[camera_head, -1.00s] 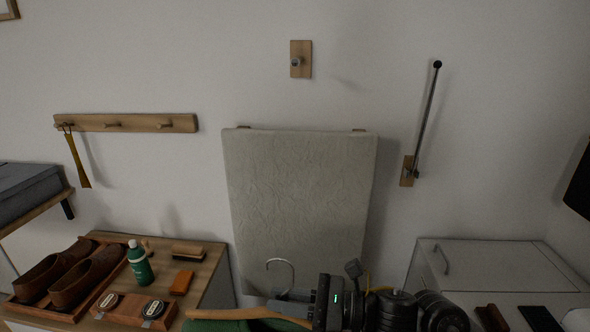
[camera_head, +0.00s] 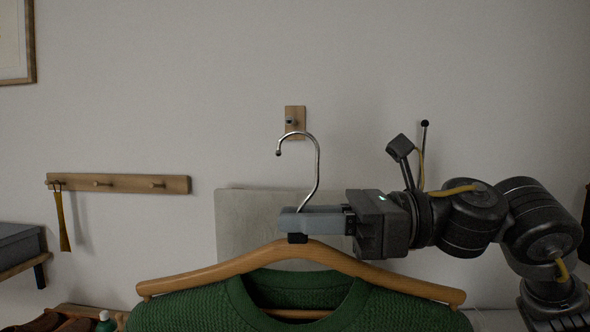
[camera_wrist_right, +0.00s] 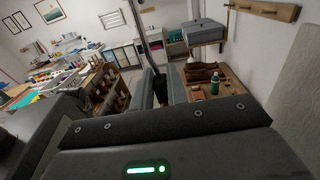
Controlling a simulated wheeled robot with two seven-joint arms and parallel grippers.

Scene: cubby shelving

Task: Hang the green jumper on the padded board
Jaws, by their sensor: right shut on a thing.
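The green jumper (camera_head: 200,312) hangs on a wooden hanger (camera_head: 215,271) in front of the wall. My right gripper (camera_head: 296,222) is shut on the hanger at the base of its metal hook (camera_head: 317,165). The hook's open end points left, a little below and left of the knob (camera_head: 291,122) on the small wooden wall plate; whether they touch cannot be told. The padded board (camera_head: 245,215) is on the wall below the knob, mostly hidden behind the hanger, jumper and gripper. The right wrist view shows the fingers closed around the hook's stem (camera_wrist_right: 152,60). My left gripper is not in view.
A wooden peg rail (camera_head: 120,183) with a yellow shoehorn (camera_head: 62,222) is on the wall at left. A dark rod (camera_head: 424,150) stands behind my right arm. A green bottle (camera_head: 105,322) and brown shoes are low at left. The wall around the knob is clear.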

